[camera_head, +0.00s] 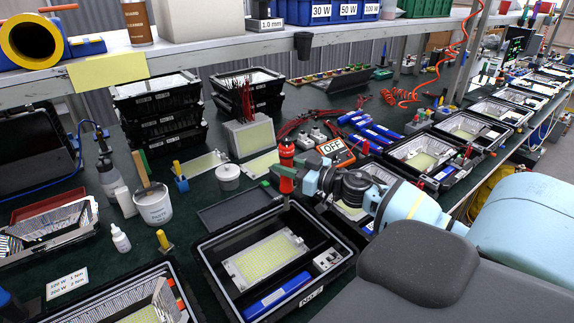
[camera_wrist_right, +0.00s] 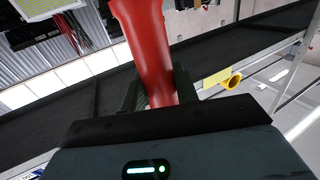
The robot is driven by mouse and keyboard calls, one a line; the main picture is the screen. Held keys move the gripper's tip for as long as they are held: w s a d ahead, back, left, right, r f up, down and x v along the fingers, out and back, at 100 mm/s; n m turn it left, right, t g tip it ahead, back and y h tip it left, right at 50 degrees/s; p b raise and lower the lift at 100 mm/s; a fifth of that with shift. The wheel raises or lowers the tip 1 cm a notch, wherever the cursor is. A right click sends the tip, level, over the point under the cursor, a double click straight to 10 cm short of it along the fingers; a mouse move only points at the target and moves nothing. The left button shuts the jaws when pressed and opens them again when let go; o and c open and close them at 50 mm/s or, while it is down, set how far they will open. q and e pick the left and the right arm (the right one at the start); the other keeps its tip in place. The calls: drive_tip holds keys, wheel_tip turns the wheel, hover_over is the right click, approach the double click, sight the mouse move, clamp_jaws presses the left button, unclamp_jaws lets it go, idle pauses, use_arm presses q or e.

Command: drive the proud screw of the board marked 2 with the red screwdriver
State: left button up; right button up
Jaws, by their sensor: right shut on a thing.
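The red screwdriver (camera_head: 287,153) stands about upright in my right gripper (camera_head: 290,174), which is shut on its handle. In the right wrist view, the red handle (camera_wrist_right: 150,50) sits between the two dark fingers of the gripper (camera_wrist_right: 157,92). The screwdriver is above the far edge of an open black housing (camera_head: 223,290), whose front label seems to read No 2. In that housing lies a pale board with a yellow LED grid (camera_head: 268,258). The gripper is beyond the board, apart from it. The proud screw is too small to make out. My left gripper is not in view.
A blue bar (camera_head: 277,296) and a small grey block (camera_head: 327,259) lie inside the housing. A white pot (camera_head: 153,204) and a small white bottle (camera_head: 120,238) stand left. A multimeter (camera_head: 336,151) and more housings lie beyond and right. Stacked housings (camera_head: 160,120) stand at the back.

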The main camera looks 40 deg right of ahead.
sight(287, 195)
drive_tip(key=shift+r, duration=0.15)
drive_tip(key=shift+f+b, duration=0.5)
drive_tip(key=shift+f, duration=1.4)
drive_tip(key=shift+f+b, duration=0.8)
drive_tip(key=shift+f, duration=1.25)
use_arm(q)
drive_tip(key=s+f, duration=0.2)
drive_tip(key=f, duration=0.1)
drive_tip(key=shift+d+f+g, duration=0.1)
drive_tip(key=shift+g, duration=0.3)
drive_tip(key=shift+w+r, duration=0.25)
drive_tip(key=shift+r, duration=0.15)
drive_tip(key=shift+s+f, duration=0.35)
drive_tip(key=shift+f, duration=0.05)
use_arm(e)
drive_tip(key=shift+f, duration=0.65)
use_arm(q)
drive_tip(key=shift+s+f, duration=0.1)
use_arm(e)
drive_tip(key=shift+s+a+f, duration=0.15)
drive_tip(key=shift+f, duration=0.4)
drive_tip(key=shift+r, duration=0.1)
idle(0.3)
